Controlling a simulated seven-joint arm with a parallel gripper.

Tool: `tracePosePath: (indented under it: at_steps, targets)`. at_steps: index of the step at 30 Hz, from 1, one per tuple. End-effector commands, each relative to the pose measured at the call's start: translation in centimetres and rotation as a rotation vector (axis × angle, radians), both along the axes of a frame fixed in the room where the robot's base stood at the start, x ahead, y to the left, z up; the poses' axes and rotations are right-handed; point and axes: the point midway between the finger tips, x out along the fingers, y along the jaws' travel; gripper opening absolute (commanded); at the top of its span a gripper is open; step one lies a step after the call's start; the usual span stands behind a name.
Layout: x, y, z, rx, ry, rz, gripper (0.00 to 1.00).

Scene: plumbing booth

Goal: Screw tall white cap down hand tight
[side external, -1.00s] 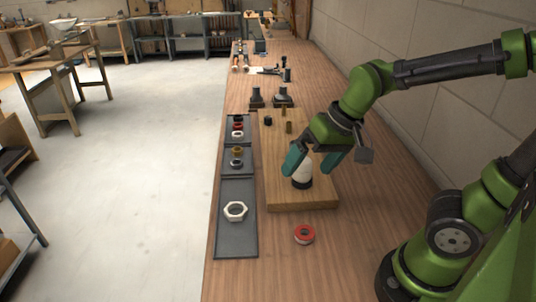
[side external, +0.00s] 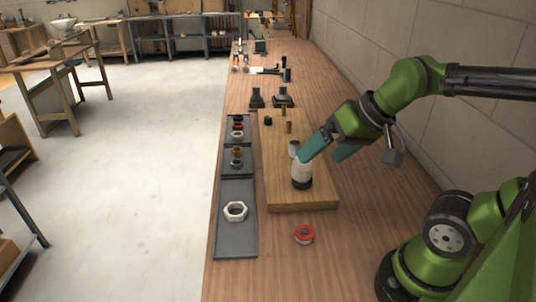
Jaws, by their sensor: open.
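The tall white cap (side external: 301,174) stands upright on a black base on the wooden board (side external: 290,204), near the board's front end. My gripper (side external: 322,155) is open, with teal fingers pointing down and left. One finger's tip is at or just behind the cap's top in this view; I cannot tell whether it touches. The other finger is to the right, clear of the cap. How far the cap sits down on its base cannot be told.
Dark trays (side external: 237,248) along the left hold a white hex nut (side external: 235,211) and several coloured rings. A red tape roll (side external: 305,234) lies in front of the board. Brass posts (side external: 289,127) and a grey-topped fitting (side external: 294,148) stand farther back on the board.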

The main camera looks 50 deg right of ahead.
Motion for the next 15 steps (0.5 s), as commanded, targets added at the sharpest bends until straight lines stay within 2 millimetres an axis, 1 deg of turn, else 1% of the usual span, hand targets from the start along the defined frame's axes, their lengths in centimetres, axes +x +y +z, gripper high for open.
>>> tracePosePath:
  at_steps: [3,5,9,12,15]
  targets:
    - [2.2,-2.8,-0.4,-0.024,0.077,-0.053,0.91]
    - [3.6,-4.6,-0.6,-0.059,0.12,-0.043,0.91]
    - [6.4,-9.3,-1.0,-0.158,0.215,0.059,0.91]
    - [7.9,-12.0,-1.0,-0.229,0.26,0.177,0.91]
    - [8.5,-12.7,-0.4,-0.289,0.262,0.293,0.91]
